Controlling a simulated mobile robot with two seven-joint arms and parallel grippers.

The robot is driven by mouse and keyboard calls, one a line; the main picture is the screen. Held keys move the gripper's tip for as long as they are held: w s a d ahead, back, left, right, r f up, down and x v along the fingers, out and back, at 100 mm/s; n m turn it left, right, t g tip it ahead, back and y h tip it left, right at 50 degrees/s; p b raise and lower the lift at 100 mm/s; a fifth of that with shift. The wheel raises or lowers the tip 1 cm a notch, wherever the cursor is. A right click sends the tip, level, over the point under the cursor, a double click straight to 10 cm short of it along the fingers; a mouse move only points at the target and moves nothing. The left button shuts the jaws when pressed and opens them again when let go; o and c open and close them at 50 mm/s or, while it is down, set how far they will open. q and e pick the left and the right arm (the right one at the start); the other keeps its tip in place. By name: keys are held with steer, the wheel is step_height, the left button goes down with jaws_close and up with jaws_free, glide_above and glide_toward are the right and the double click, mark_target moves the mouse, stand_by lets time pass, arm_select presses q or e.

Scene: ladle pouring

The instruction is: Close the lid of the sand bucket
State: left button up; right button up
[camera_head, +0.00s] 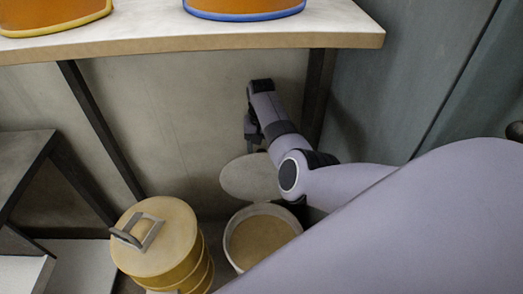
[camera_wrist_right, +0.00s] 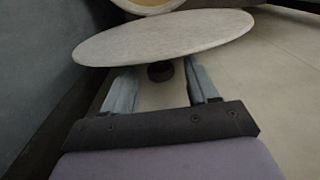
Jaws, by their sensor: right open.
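The sand bucket (camera_head: 232,244) stands on the floor below the shelf, open at the top, with tan sand inside. Its round grey lid (camera_head: 250,178) is off the opening, at the far side of the bucket; whether it touches the rim is unclear. My right gripper (camera_head: 253,146) is at the lid's far side. In the right wrist view the lid (camera_wrist_right: 165,36) lies just ahead of the open fingers (camera_wrist_right: 158,78). A dark round knob (camera_wrist_right: 160,72) under the lid's near edge shows between the fingers, with gaps on both sides. My left gripper is not in view.
A yellow lidded container (camera_head: 165,235) with a grey handle stands left of the bucket. A shelf board (camera_head: 200,42) with orange containers hangs above, with dark legs. A grey-blue wall (camera_head: 385,90) is at the right. A dark-framed stand (camera_head: 22,160) is at the left.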

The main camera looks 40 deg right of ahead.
steer(key=shift+f, duration=0.5)
jaws_close()
